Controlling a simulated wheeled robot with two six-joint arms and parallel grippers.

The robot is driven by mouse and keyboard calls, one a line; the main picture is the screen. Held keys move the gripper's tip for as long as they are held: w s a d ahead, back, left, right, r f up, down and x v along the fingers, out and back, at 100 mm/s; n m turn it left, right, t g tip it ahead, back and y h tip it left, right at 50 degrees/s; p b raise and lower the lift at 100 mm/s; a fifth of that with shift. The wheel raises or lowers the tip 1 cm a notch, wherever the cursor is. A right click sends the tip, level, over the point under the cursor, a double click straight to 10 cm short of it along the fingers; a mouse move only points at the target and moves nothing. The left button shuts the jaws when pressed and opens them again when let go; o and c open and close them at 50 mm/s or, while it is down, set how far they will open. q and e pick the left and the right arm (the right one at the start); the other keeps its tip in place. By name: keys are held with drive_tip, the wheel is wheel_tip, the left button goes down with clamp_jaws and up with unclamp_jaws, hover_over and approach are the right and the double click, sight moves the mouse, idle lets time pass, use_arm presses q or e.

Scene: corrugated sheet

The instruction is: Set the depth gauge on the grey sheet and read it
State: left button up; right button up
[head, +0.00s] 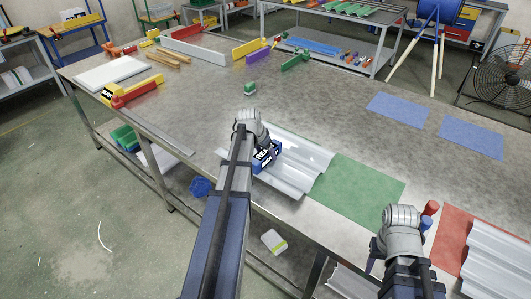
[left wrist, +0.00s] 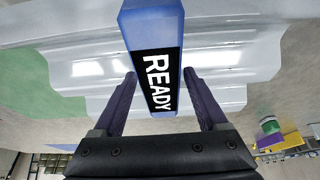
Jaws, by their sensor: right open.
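The depth gauge (head: 266,157) is a blue block with a black face; the left wrist view shows "READY" on the gauge (left wrist: 160,80). The gauge is over the corrugated grey sheet (head: 302,156), which lies partly on a green mat (head: 356,192). I cannot tell whether its underside touches the ridges. My right gripper (head: 373,264) is open and empty near the table's front edge.
Another corrugated sheet (head: 496,262) lies on a red mat (head: 452,239) at right. Red and blue cylinders (head: 429,211) stand beside my right gripper. A small green object (head: 249,88) sits behind the grey sheet. Blue mats (head: 398,108) lie farther back; the table between is clear.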

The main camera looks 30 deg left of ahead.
use_arm(q)
drive_tip(key=shift+o, duration=1)
drive_tip(key=p+v, duration=0.7)
drive_tip(key=v, duration=0.1)
drive_tip(key=shift+f, duration=0.1)
drive_tip(key=shift+w, duration=0.1)
drive_tip(key=shift+d, duration=0.1)
